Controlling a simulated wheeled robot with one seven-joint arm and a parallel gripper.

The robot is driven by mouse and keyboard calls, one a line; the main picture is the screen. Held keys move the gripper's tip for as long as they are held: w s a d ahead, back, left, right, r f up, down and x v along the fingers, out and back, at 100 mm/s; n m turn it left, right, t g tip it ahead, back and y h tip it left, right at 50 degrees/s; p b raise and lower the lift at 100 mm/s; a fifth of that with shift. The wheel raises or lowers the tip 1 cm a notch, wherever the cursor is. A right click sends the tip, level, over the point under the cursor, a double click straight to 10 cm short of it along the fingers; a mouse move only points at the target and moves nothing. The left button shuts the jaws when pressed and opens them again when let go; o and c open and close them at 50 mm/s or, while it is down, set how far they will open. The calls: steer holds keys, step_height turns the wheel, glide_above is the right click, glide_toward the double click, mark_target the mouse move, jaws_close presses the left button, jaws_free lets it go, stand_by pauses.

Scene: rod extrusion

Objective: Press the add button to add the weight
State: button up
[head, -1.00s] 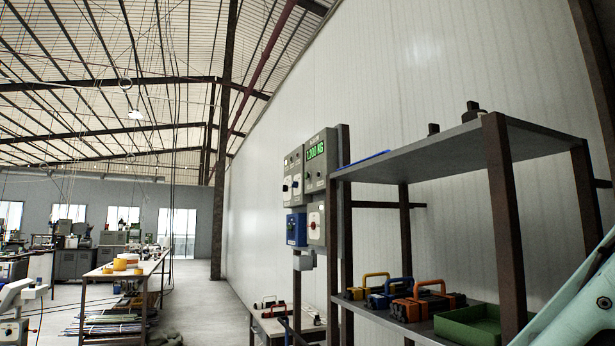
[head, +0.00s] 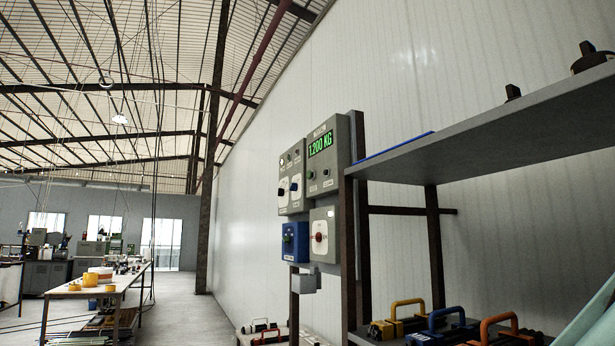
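The control panel (head: 291,196) stands on a dark post near the middle of the head view. Its upper right box (head: 341,160) has a green lit display (head: 320,144) that reads 1.200 KG. Below the display is a green button (head: 310,174) with a second small knob (head: 326,171) beside it; their labels are too small to read. A grey box with a red knob (head: 319,237) and a blue box (head: 289,241) hang lower down. My gripper is not in view; only a pale green part of my arm shows at the lower right edge.
A metal shelf (head: 500,118) stands right of the panel and its upper board juts out toward me. Toolboxes with yellow (head: 407,303), blue (head: 446,315) and orange handles (head: 497,318) sit on its lower board. A workbench (head: 112,287) stands at the left. The floor (head: 190,318) between is clear.

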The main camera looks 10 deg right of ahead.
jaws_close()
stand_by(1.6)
